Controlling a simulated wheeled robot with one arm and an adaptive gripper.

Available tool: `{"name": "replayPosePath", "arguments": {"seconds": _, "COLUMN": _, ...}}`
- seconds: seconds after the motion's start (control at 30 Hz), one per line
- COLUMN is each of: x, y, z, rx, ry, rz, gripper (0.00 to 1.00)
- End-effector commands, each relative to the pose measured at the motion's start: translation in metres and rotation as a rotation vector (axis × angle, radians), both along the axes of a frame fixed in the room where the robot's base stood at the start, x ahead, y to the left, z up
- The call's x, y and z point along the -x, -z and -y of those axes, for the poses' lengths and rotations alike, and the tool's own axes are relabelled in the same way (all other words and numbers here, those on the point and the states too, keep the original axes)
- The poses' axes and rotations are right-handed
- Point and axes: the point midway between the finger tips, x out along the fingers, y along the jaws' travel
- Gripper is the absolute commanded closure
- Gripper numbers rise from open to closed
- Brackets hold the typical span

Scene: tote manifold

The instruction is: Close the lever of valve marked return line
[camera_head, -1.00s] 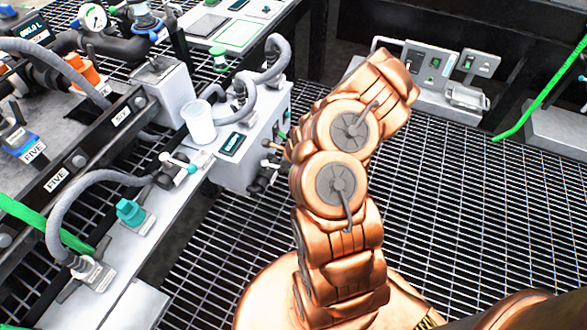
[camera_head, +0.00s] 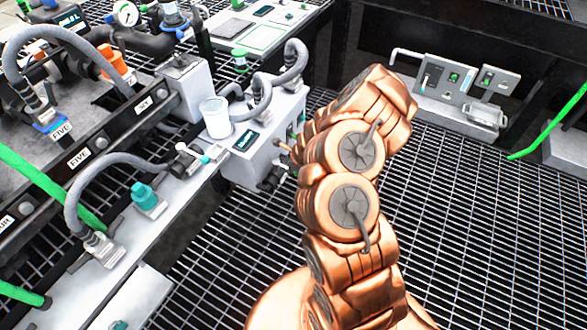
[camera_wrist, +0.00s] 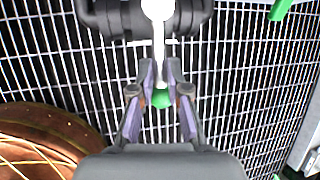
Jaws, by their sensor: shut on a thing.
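In the wrist view a dark valve body (camera_wrist: 110,17) lies across the top, and a white lever (camera_wrist: 158,45) runs down from it to a green tip. My gripper (camera_wrist: 161,72) has its two fingers on either side of this lever and is shut on it. The green tip shows between the fingers. No marking is readable on this valve. In the head view my arm hides the gripper and the held lever. Dark valve fittings (camera_head: 271,181) show on the grey box's side, left of my arm.
A second valve with a pale lever (camera_head: 195,155) sits on the bench edge in the head view. A white cup (camera_head: 215,117), grey hoses (camera_head: 258,101) and a teal-topped fitting (camera_head: 147,197) are nearby. Open floor grating (camera_head: 470,230) lies right of my arm.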

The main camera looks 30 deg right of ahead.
Motion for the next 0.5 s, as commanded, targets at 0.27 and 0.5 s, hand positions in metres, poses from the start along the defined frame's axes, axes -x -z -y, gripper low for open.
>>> {"name": "replayPosePath", "arguments": {"seconds": 0.27, "x": 0.0003, "y": -0.0003, "z": -0.0018, "rx": -0.003, "ry": 0.000, "rz": -0.001, "gripper": 0.82}}
{"name": "replayPosePath", "arguments": {"seconds": 0.5, "x": 0.0004, "y": -0.0002, "z": -0.0010, "rx": -0.002, "ry": 0.000, "rz": 0.000, "gripper": 0.60}}
